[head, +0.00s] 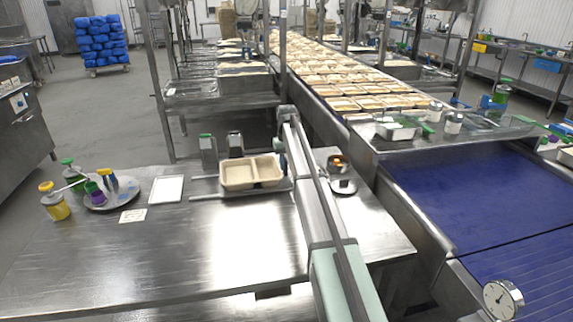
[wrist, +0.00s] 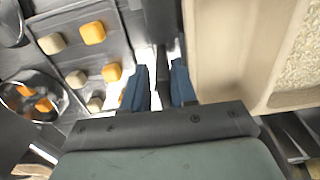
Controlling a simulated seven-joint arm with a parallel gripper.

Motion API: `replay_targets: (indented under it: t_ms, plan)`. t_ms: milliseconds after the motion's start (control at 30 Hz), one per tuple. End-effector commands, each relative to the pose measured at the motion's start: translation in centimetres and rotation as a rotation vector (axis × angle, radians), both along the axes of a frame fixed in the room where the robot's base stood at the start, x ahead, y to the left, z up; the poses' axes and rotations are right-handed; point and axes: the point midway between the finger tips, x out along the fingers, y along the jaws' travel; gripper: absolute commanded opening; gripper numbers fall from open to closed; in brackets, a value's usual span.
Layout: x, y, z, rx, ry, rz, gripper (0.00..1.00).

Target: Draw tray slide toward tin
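The beige two-compartment tray (head: 238,177) sits on the metal tray slide (head: 213,197) near the table's back edge. In the wrist view the tray (wrist: 220,55) fills the right side, with rice in one compartment. A shallow metal tin (wrist: 63,68) with orange and tan cubes lies at the left in that view; my arm seems to hide most of it in the head view. My gripper (wrist: 160,85) points down beside the tray. Its blue fingers are slightly apart, with a narrow dark upright piece showing between them. I cannot tell whether they touch it.
A round metal dish (wrist: 58,97) with orange pieces lies at the wrist view's lower left. A white board (head: 167,189) and a round plate (head: 112,199) with coloured utensils stand left of the tray. The table's front is clear. A blue conveyor (head: 470,195) runs at right.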

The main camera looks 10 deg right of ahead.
Motion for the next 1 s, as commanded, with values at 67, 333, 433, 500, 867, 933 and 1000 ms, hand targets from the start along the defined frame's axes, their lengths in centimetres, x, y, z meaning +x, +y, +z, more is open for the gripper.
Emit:
replay_targets:
  t_ms: [67,333,433,500,867,933,1000]
  plan:
    - [0.1,-0.1,0.6,-0.002,-0.002,-0.001,0.23]
    - [0.1,-0.1,5.1,-0.002,-0.003,-0.001,0.23]
    - [0.2,-0.1,7.0,-0.001,-0.003,-0.001,0.23]
    - [0.1,-0.1,8.4,-0.001,-0.002,-0.001,0.23]
    - [0.1,0.0,13.1,-0.001,-0.001,0.000,0.23]
    - [0.0,0.0,13.5,0.000,0.000,0.000,0.23]
    - [0.0,0.0,13.7,0.000,0.000,0.000,0.23]
